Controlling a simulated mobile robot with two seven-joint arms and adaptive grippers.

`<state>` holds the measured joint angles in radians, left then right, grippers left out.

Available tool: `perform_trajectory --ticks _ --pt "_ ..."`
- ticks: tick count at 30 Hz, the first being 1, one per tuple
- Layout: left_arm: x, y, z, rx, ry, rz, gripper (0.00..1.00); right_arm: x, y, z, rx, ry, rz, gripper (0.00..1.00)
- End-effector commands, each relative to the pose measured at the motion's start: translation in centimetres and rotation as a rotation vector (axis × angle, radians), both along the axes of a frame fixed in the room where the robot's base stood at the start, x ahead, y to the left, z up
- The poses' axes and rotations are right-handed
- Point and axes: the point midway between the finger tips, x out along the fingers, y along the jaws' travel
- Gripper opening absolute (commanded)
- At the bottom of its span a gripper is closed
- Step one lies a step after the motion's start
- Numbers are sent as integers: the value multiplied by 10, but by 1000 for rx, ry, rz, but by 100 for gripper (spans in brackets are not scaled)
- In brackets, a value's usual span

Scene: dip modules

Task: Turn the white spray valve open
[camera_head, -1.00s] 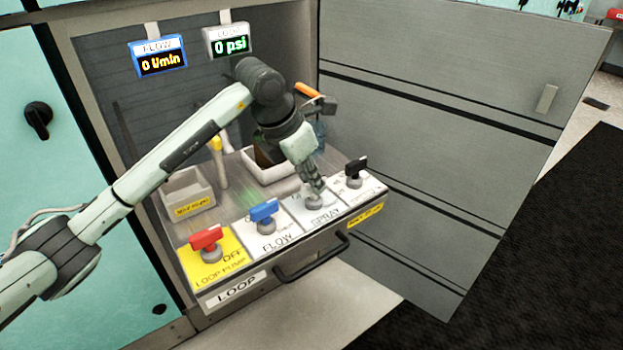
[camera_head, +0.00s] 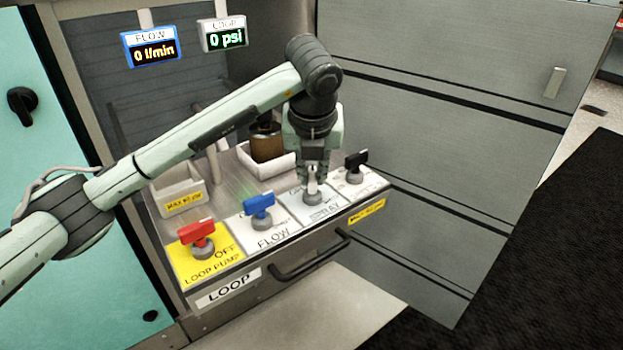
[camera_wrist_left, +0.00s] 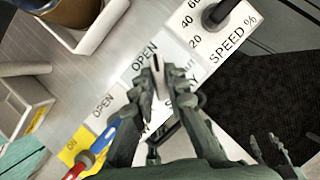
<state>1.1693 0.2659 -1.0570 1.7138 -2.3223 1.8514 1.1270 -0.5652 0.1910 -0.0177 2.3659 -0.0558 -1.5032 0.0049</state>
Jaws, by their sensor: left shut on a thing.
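The white spray valve (camera_head: 313,185) stands on the panel marked SPRAY, between the blue flow valve (camera_head: 259,206) and a black knob (camera_head: 355,163). My left gripper (camera_head: 313,178) comes down on it from above and is shut on its handle. In the left wrist view the white handle (camera_wrist_left: 160,80) shows between the two fingers (camera_wrist_left: 163,88), with the OPEN label on the panel beyond it. The fingers hide part of the valve and its panel. My right gripper is not in view.
A red loop pump knob (camera_head: 197,236) sits on the yellow panel at left. A white bin (camera_head: 180,197) and a tray with a brown canister (camera_head: 266,142) stand behind the panels. A black handle (camera_head: 311,264) is on the drawer front. Displays read 0 l/min (camera_head: 152,51) and 0 psi (camera_head: 226,38).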

Motion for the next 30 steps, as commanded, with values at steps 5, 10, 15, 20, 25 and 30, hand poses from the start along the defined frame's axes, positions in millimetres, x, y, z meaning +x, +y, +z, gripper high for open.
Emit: perform_trajectory --ticks 5,10,15,20,25,30 --pt "1 -2 -1 0 -4 166 0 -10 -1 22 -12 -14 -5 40" --pt "1 -3 0 0 -2 318 0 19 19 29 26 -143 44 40" --pt "1 -3 1 -1 -3 448 0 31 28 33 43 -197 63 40" --pt "1 -3 2 -1 -2 542 0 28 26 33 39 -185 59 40" --pt "2 -4 2 -2 -2 607 0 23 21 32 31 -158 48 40" --pt "2 -4 1 -2 -2 639 0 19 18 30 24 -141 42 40"
